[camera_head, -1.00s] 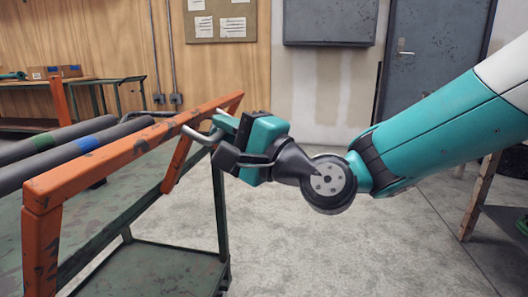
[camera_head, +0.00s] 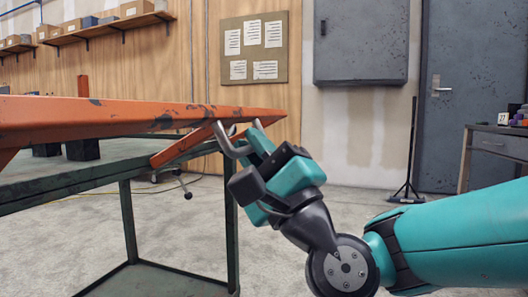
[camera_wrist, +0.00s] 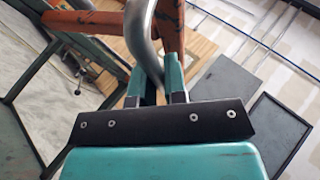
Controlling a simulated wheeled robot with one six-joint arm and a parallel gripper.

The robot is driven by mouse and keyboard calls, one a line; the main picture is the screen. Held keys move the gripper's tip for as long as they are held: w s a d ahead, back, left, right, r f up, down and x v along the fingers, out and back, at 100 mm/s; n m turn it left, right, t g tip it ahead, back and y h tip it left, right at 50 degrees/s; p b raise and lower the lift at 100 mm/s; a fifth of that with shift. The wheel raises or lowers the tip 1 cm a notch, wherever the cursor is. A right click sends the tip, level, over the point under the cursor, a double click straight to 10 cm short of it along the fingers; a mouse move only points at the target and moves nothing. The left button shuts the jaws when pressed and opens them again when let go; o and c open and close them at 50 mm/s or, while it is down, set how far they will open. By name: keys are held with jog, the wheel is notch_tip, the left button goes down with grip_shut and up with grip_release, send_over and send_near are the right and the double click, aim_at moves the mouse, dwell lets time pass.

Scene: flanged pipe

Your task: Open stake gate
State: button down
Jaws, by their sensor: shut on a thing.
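The stake gate is a worn orange metal frame (camera_head: 120,116) that runs across the left of the head view, above the green cart (camera_head: 70,180). A bent grey handle (camera_head: 229,146) sticks out near its right end. My gripper (camera_head: 256,142) is shut on this handle. In the wrist view the handle (camera_wrist: 138,32) passes down between the fingers of my gripper (camera_wrist: 160,88). Part of the orange frame (camera_wrist: 75,22) shows behind it. The exact contact at the fingertips is partly hidden.
A grey door (camera_head: 465,120), a wall cabinet (camera_head: 360,42) and a noticeboard (camera_head: 253,50) are at the back. A thin black stand (camera_head: 409,150) and a workbench (camera_head: 495,145) are on the right. The floor between has free room.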

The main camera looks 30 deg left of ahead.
dwell(0.4)
jog(key=c, duration=1.2)
grip_release()
jog(key=shift+f, duration=0.15)
